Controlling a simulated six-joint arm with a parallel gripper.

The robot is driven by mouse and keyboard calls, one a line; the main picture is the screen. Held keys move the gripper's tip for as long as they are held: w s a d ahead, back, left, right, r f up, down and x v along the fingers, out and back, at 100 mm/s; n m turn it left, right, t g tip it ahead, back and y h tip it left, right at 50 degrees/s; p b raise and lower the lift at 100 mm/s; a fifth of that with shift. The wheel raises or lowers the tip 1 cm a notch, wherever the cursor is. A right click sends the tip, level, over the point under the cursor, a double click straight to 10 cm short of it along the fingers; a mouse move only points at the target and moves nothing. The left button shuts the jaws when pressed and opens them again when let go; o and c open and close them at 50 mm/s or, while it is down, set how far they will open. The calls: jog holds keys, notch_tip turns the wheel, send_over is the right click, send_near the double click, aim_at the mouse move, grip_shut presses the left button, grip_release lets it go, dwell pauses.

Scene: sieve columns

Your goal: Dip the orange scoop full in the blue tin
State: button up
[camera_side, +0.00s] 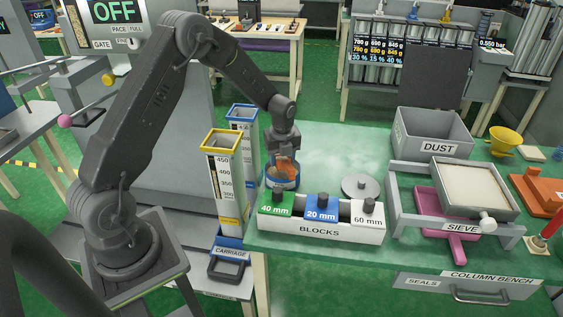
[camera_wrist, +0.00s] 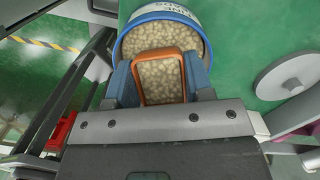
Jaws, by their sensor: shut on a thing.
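The blue tin (camera_side: 281,184) stands on the green bench behind the block rack, full of pale beads. In the wrist view its blue and white rim (camera_wrist: 207,45) shows around the beads. My gripper (camera_side: 284,158) is above the tin, pointing down, shut on the orange scoop (camera_side: 287,168). In the wrist view the scoop's orange rim (camera_wrist: 141,76) sits between the blue-grey fingers (camera_wrist: 158,85). Pale beads show inside the rim; I cannot tell how deep the scoop sits in the beads.
The BLOCKS rack (camera_side: 318,232) stands just in front of the tin. A yellow-rimmed column (camera_side: 224,180) and a blue-rimmed column (camera_side: 245,140) are left of it. A round grey lid (camera_side: 361,187) lies to the right, then the sieve (camera_side: 474,187) and DUST bin (camera_side: 432,137).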

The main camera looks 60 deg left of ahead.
jog(key=shift+r+t+y, duration=0.25)
jog(key=shift+r+y, duration=0.45)
jog(key=shift+r, duration=0.95)
jog(key=shift+r+t+y, duration=0.25)
jog(key=shift+r+y, duration=0.45)
jog(key=shift+r, duration=0.95)
